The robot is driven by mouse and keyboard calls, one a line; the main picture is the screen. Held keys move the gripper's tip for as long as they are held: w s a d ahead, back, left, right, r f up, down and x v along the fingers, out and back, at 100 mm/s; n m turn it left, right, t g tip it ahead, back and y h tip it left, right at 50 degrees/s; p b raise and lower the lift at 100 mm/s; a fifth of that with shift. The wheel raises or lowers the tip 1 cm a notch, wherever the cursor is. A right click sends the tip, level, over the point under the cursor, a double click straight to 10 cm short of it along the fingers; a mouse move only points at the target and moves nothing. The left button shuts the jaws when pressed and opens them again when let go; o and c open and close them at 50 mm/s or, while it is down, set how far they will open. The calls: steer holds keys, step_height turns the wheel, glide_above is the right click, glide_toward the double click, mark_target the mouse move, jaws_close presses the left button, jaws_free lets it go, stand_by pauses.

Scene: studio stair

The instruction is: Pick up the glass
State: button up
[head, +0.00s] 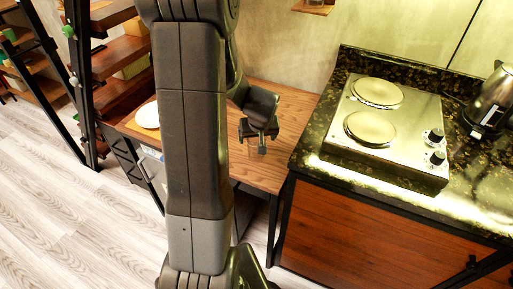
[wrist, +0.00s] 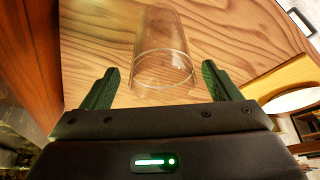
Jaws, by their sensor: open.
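The glass (wrist: 163,48) is clear and shows in the wrist view, over the wooden table (wrist: 90,45). Its near rim end lies between the two green fingers of my gripper (wrist: 158,86). The fingers are apart, with a gap on each side of the glass. In the head view my gripper (head: 259,140) is over the wooden table (head: 262,178). I cannot make out the glass clearly there, as the gripper and arm cover that spot.
A white plate (head: 148,115) lies on the table's left part. On the right, a dark stone counter (head: 310,150) holds a two-plate hob (head: 385,135) and a kettle (head: 490,100). A shelf rack (head: 85,70) stands at the left. The floor at the lower left is clear.

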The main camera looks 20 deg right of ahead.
mark_target(256, 140)
steer(key=shift+x, duration=1.65)
steer(key=shift+w+a, duration=0.1)
steer(key=shift+c, duration=0.2)
steer(key=c, duration=1.2)
